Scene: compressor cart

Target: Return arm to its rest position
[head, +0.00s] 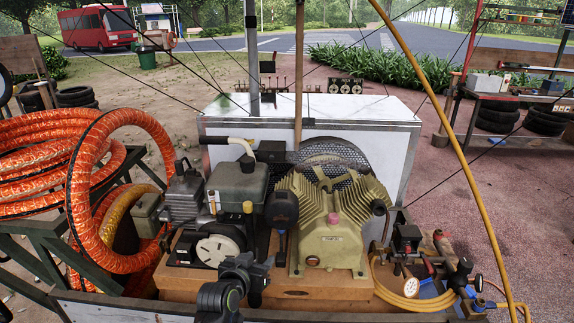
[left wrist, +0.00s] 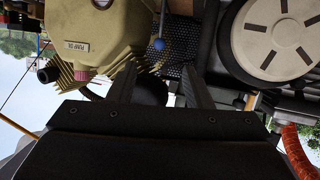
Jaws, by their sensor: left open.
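My left arm comes up from the bottom of the head view. Its black left gripper (head: 258,268) is in front of the compressor cart's wooden deck (head: 320,290), between the engine (head: 218,245) and the tan compressor pump (head: 335,225). In the left wrist view, which looks inverted, the two fingers of the left gripper (left wrist: 160,88) are apart with nothing held between them. A blue ball knob (left wrist: 158,43) shows beyond the fingertips. The pump (left wrist: 95,35) is at the left there and the engine's round cream cover (left wrist: 275,38) at the right. My right gripper is not in view.
Orange hose coils (head: 115,190) lie on a rack at the left. A gauge and valve group (head: 410,270) with yellow hose is at the right of the deck. A white box (head: 380,110) stands behind the pump. Thin dark cables and a wooden pole (head: 298,75) cross the space above.

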